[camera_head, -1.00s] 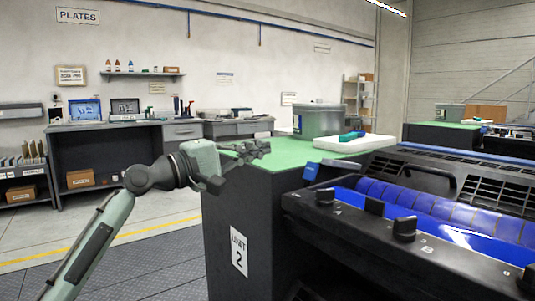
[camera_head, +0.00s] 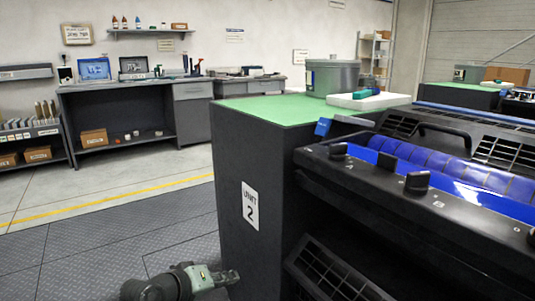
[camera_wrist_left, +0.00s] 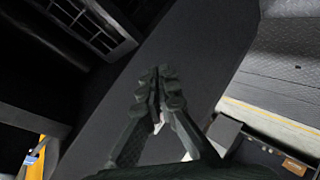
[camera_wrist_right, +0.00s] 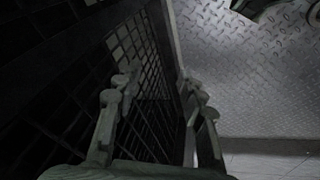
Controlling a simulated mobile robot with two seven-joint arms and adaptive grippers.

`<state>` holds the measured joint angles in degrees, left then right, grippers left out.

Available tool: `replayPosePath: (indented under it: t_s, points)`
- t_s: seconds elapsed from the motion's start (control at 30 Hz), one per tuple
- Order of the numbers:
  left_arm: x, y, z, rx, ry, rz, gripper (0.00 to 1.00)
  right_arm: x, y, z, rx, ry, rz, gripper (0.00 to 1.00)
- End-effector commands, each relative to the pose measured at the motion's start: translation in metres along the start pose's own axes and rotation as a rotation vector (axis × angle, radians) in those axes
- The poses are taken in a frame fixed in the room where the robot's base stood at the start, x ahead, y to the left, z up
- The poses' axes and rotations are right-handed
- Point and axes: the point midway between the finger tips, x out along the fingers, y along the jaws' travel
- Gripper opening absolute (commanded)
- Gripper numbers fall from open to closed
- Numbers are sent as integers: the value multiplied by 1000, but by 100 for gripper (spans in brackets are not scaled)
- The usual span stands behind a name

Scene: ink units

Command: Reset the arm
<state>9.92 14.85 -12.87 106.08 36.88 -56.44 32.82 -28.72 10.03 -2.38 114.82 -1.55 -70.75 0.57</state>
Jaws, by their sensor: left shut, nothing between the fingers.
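My left gripper (camera_head: 230,277) is low in the head view, beside the dark side of the unit 2 cabinet (camera_head: 240,160). In the left wrist view its fingers (camera_wrist_left: 160,82) are together and empty, with the dark cabinet side in front of them. My right arm is not in the head view. In the right wrist view my right gripper (camera_wrist_right: 160,88) has its fingers apart with nothing between them. A dark grid panel and the metal floor show beyond it.
The cabinet has a green top (camera_head: 275,108) with a grey pot (camera_head: 332,78) and a white tray (camera_head: 368,102). A printing unit with a blue roller (camera_head: 440,165) stands at right. Dark floor plates (camera_head: 110,240) lie open at left. A workbench (camera_head: 130,85) stands behind.

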Motion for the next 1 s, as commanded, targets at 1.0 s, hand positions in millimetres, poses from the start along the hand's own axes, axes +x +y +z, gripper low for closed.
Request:
replayPosePath:
  t_s: [1.0]
  points:
    - [-170, -290, 254, 546, -505, -755, 0, 0, 0, 1, -2, -2, 0, 34]
